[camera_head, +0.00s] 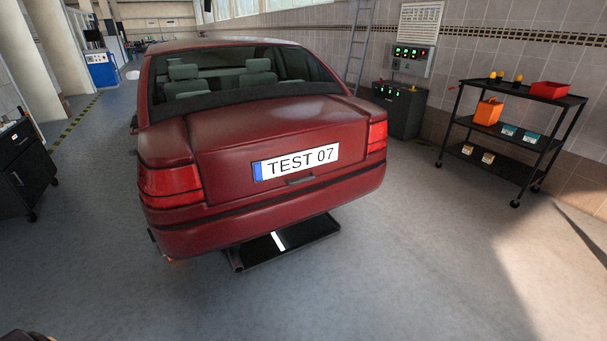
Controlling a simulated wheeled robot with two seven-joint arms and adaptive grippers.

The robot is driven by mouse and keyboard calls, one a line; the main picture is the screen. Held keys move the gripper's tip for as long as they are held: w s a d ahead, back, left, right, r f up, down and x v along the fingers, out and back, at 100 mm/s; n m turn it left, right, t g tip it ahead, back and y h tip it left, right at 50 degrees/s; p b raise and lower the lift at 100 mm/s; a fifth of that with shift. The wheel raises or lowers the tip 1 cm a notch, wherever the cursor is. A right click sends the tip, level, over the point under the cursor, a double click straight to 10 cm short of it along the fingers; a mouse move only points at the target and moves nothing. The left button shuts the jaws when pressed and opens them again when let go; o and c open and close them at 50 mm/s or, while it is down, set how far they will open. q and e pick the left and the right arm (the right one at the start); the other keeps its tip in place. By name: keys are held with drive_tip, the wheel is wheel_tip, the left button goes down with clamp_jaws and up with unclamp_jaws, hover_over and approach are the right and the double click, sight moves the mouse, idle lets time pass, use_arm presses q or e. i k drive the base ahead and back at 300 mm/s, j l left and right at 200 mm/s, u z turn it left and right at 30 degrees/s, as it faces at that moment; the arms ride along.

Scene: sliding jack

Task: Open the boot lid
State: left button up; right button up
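A dark red car stands ahead with its rear towards me. Its boot lid (270,133) is shut, flush with the body. A plate reading "TEST 07" (296,162) is on the lid's rear face. A small grey handle (300,180) sits just below the plate. Neither of my grippers can be made out in the head view. A small dark shape shows at the bottom left edge, too cut off to identify.
A dark low platform (290,243) lies on the floor under the rear bumper. A black shelf trolley (515,130) with bins stands at the right, a black cabinet (20,168) at the left. The floor (330,295) before the car is clear.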

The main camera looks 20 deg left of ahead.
sight(242, 150)
drive_tip(key=i+l+u, duration=0.15)
drive_tip(key=i, duration=0.25)
drive_tip(key=i+u, duration=0.2)
drive_tip(key=i, duration=0.2)
drive_tip(key=i+l+u, duration=0.15)
drive_tip(key=i, duration=0.25)
drive_tip(key=l, duration=0.1)
